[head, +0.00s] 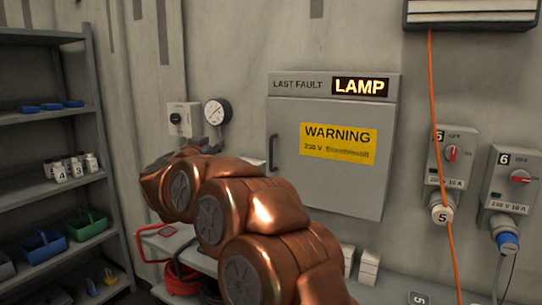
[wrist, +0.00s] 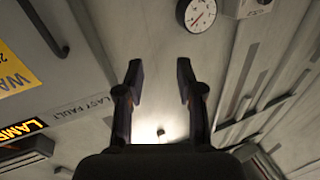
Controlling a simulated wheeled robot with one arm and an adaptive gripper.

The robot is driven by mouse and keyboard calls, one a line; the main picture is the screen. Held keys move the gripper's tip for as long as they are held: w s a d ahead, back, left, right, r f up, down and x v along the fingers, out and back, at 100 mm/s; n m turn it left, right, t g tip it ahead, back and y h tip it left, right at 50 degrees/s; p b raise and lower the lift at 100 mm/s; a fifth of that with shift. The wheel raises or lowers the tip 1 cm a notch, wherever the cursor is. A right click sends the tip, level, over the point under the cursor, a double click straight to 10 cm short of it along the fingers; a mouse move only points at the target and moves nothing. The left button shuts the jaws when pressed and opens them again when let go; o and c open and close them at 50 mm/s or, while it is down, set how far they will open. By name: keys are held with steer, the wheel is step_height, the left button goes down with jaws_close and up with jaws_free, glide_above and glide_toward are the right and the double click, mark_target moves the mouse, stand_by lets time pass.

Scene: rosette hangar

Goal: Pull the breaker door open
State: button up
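The breaker door (head: 340,185) is a grey cabinet door with a yellow WARNING label, and it looks shut. Its dark vertical handle (head: 273,152) is on the door's left side. The handle (wrist: 45,28) also shows in the wrist view at the upper left, outside my fingers. My gripper (wrist: 160,82) is open and empty, its two dark fingers apart with bare wall between them. In the head view my gripper (head: 212,143) is partly hidden behind my copper arm, left of the handle and apart from it.
A LAMP display (head: 361,87) sits above the door. A gauge (head: 217,111) and a switch box (head: 184,119) are on the wall to its left. Sockets (head: 452,155) and an orange cable (head: 433,100) are to its right. A shelf (head: 50,118) stands far left.

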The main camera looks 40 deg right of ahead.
mark_target(271, 167)
steer(key=s+d+f+m+g+h, duration=0.3)
steer(key=s+d+f+m+g, duration=0.15)
steer(key=s+d+g, duration=0.4)
steer(key=shift+w+d+p, duration=0.25)
steer(key=shift+d+p, duration=0.05)
steer(key=shift+d, duration=1.65)
steer(key=shift+w+d+p, duration=0.2)
steer(key=shift+d+p, duration=0.05)
steer(key=shift+d, duration=1.65)
steer(key=shift+r, duration=0.1)
steer(key=shift+c, duration=0.4)
jaws_close()
